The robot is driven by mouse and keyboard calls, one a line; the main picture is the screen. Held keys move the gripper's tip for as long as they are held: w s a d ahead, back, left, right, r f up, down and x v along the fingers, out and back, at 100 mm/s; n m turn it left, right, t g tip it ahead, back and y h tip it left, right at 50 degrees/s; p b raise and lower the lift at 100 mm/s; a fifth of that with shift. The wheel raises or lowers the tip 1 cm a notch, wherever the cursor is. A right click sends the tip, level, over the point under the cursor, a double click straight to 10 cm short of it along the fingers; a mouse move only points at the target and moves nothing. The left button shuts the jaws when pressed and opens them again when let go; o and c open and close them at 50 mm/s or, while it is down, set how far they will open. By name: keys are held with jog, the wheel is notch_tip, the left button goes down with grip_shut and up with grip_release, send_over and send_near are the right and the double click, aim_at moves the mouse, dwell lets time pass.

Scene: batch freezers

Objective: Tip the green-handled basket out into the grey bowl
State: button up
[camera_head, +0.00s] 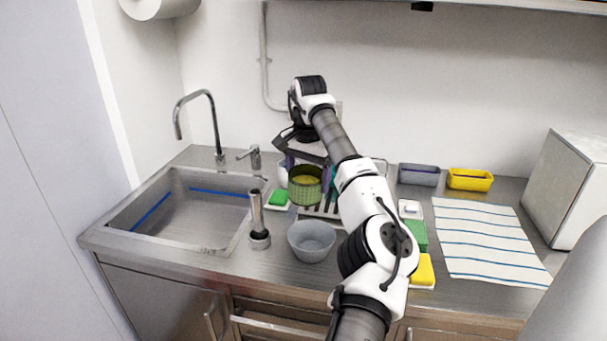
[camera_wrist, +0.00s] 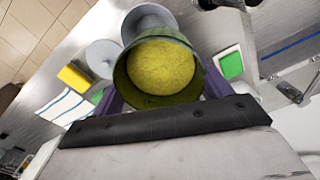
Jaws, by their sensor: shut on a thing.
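The green basket (camera_head: 305,190) is held in the air behind the grey bowl, roughly upright in the head view. Yellow contents (camera_wrist: 160,68) fill its round opening in the wrist view. My gripper (camera_wrist: 163,92) is shut on the basket, with a purple-grey finger on each side of it. The grey bowl (camera_head: 311,241) stands on the counter nearer the front, open side up, and looks empty. In the wrist view part of the bowl (camera_wrist: 150,16) shows beyond the basket's rim. I cannot make out the basket's handle clearly.
A metal tool (camera_head: 258,220) stands upright left of the bowl, by the sink (camera_head: 170,212). A dish rack (camera_head: 320,210) lies behind the bowl. A green sponge (camera_head: 279,198), a yellow sponge (camera_head: 422,270), a striped towel (camera_head: 485,240) and a yellow container (camera_head: 470,179) are around.

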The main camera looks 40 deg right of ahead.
aim_at(320, 198)
jog(key=shift+s+t+y, duration=0.25)
jog(key=shift+t+y, duration=0.05)
jog(key=shift+t, duration=0.8)
jog(key=t, duration=0.1)
jog(key=t+y, duration=0.1)
jog(key=t, duration=0.1)
jog(key=shift+w+f, duration=0.2)
jog(key=shift+f+t+y, duration=0.3)
jog(key=shift+t, duration=0.6)
jog(key=t, duration=0.1)
jog(key=f+t+y, duration=0.1)
jog(key=t, duration=0.1)
jog(key=shift+f, duration=0.25)
jog(key=f+t, duration=0.1)
jog(key=t+b, duration=0.1)
jog(key=t, duration=0.1)
jog(key=f+t+y+b, duration=0.1)
jog(key=shift+s+f, duration=0.2)
jog(key=shift+f, duration=0.1)
jog(key=shift+d+t, duration=0.1)
jog(key=shift+t, duration=0.4)
jog(key=shift+s+f+b, duration=0.1)
jog(key=shift+f+b, duration=0.05)
jog(key=shift+b, duration=0.7)
jog(key=t+b, duration=0.1)
jog(key=b, duration=0.2)
jog(key=f+t+y+b, duration=0.1)
jog(key=b, duration=0.2)
jog(key=shift+s, duration=0.15)
